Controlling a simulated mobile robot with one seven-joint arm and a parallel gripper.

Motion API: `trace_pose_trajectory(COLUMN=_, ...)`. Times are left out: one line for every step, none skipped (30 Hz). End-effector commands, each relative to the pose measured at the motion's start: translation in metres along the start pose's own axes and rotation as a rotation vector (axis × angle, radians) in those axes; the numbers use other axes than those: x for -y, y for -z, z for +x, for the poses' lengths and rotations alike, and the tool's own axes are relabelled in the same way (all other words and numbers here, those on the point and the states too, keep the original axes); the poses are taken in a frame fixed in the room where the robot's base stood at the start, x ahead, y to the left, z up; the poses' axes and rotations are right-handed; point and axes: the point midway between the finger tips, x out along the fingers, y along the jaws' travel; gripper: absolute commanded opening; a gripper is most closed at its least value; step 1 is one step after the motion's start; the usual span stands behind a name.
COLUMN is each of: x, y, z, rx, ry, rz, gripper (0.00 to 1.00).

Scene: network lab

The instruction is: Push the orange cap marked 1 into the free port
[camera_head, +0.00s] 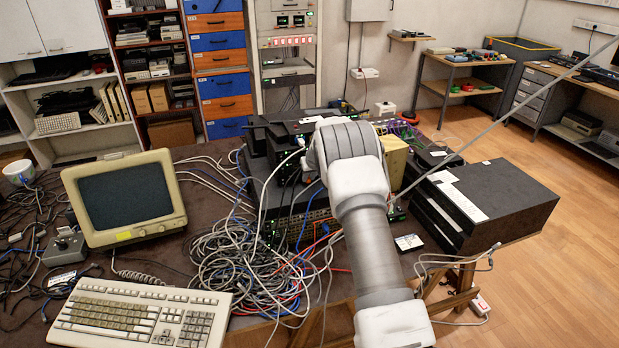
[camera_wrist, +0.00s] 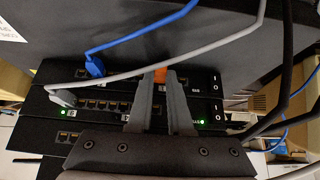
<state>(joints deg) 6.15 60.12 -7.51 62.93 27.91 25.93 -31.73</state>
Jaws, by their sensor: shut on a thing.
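In the wrist view my gripper (camera_wrist: 160,85) is shut on a small orange cap (camera_wrist: 160,75), which shows between the fingertips. The gripper is in front of a stack of black network switches. The upper switch (camera_wrist: 206,83) has a row of ports, and the cap is at the height of this row. Whether the cap touches a port is hidden by the fingers, and its mark cannot be read. In the head view my arm covers the gripper and the cap; the switch stack (camera_head: 318,213) shows only partly behind the arm.
A blue cable (camera_wrist: 140,32) and a grey cable (camera_wrist: 190,54) cross close above the fingers, both plugged in at the left. Dark cables hang at the right. In the head view a tangle of cables (camera_head: 250,265), a monitor (camera_head: 125,198) and a keyboard (camera_head: 140,315) crowd the table.

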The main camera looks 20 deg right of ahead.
Motion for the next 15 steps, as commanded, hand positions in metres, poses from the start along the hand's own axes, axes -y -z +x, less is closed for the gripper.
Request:
trace_pose_trajectory(x=0.0001, y=0.0004, z=0.0009, rx=0.000, ry=0.000, rz=-0.001, gripper=0.00)
trace_pose_trajectory(x=0.0000, y=0.0006, z=0.0013, rx=0.000, ry=0.000, rz=-0.001, gripper=0.00)
trace_pose_trajectory(x=0.0000, y=0.0012, z=0.0016, rx=0.000, ry=0.000, rz=-0.001, gripper=0.00)
trace_pose_trajectory(x=0.0000, y=0.0016, z=0.0019, rx=0.000, ry=-0.001, rz=-0.001, gripper=0.00)
trace_pose_trajectory(x=-0.0001, y=0.0019, z=0.0018, rx=0.000, ry=-0.001, rz=-0.001, gripper=0.20)
trace_pose_trajectory(x=-0.0001, y=0.0019, z=0.0015, rx=0.000, ry=-0.001, rz=-0.001, gripper=0.27)
trace_pose_trajectory(x=0.0000, y=0.0019, z=0.0015, rx=0.000, ry=-0.001, rz=-0.001, gripper=0.32)
trace_pose_trajectory(x=0.0000, y=0.0019, z=0.0015, rx=0.000, ry=-0.001, rz=-0.001, gripper=0.38)
trace_pose_trajectory(x=0.0000, y=0.0018, z=0.0015, rx=0.000, ry=0.000, rz=-0.001, gripper=0.45)
trace_pose_trajectory(x=0.0000, y=0.0018, z=0.0015, rx=0.000, ry=0.000, rz=-0.001, gripper=0.50)
trace_pose_trajectory(x=0.0000, y=0.0018, z=0.0015, rx=0.000, ry=0.000, rz=-0.001, gripper=0.53)
trace_pose_trajectory(x=0.0000, y=0.0018, z=0.0015, rx=0.000, ry=0.000, rz=-0.001, gripper=0.53)
trace_pose_trajectory(x=0.0000, y=0.0018, z=0.0015, rx=0.000, ry=0.000, rz=-0.001, gripper=0.53)
trace_pose_trajectory(x=0.0000, y=0.0017, z=0.0015, rx=0.000, ry=0.000, rz=-0.001, gripper=0.53)
trace_pose_trajectory(x=0.0000, y=0.0017, z=0.0015, rx=0.000, ry=0.000, rz=-0.001, gripper=0.53)
